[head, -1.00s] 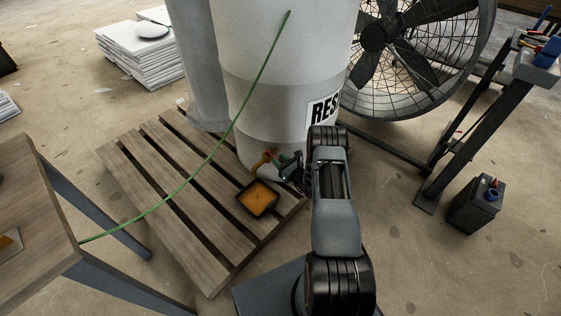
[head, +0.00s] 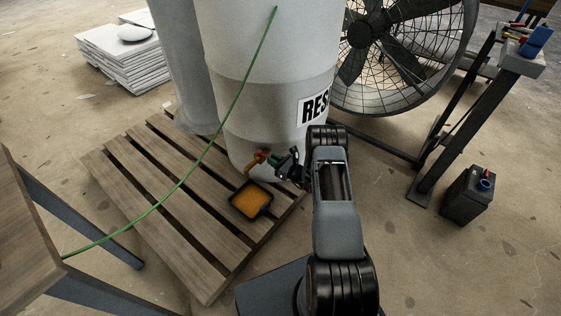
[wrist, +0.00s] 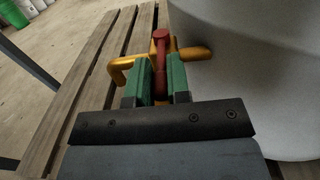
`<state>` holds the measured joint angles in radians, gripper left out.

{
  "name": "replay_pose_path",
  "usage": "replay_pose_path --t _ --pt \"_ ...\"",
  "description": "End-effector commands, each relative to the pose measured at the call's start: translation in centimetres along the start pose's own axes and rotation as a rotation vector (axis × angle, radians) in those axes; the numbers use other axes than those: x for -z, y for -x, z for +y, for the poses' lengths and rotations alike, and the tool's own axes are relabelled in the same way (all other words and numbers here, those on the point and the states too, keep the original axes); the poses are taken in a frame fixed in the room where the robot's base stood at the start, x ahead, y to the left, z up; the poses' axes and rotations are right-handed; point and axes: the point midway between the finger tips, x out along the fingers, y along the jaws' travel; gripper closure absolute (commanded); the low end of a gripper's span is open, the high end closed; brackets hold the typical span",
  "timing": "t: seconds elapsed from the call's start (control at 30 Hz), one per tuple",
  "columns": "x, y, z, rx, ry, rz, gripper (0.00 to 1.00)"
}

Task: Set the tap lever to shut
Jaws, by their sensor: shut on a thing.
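The tap (head: 256,162) is a yellow-brass spout low on the white drum (head: 262,105), with its outlet above a square dark tray (head: 251,212) of orange liquid. In the wrist view the brass tap (wrist: 193,53) runs across behind my fingers and its spout bends down at the left. The red tap lever (wrist: 161,55) points back toward my gripper, between the two green fingers. My gripper (wrist: 161,82) is shut on the red lever; it also shows in the head view (head: 279,161), beside the tap. The lever's angle is hard to judge in the head view.
The drum and tray stand on a slatted wooden pallet (head: 145,185). A green hose (head: 190,175) crosses to a table (head: 22,235) at left. A large fan (head: 405,50), a metal stand (head: 462,125) and a dark battery-like box (head: 468,197) are at right.

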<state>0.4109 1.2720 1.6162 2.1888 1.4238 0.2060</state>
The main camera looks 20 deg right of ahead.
Motion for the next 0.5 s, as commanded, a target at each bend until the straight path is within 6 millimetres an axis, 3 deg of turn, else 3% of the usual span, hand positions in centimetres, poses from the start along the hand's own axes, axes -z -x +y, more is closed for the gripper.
replay_pose_path --t 0.2,0.23,0.5 --pt "-0.03 0.07 -0.16 0.004 0.001 0.002 1.00" --pt "-0.03 0.07 -0.17 0.004 0.001 0.002 0.82" --pt "-0.02 0.04 -0.11 0.003 0.001 0.002 0.57"
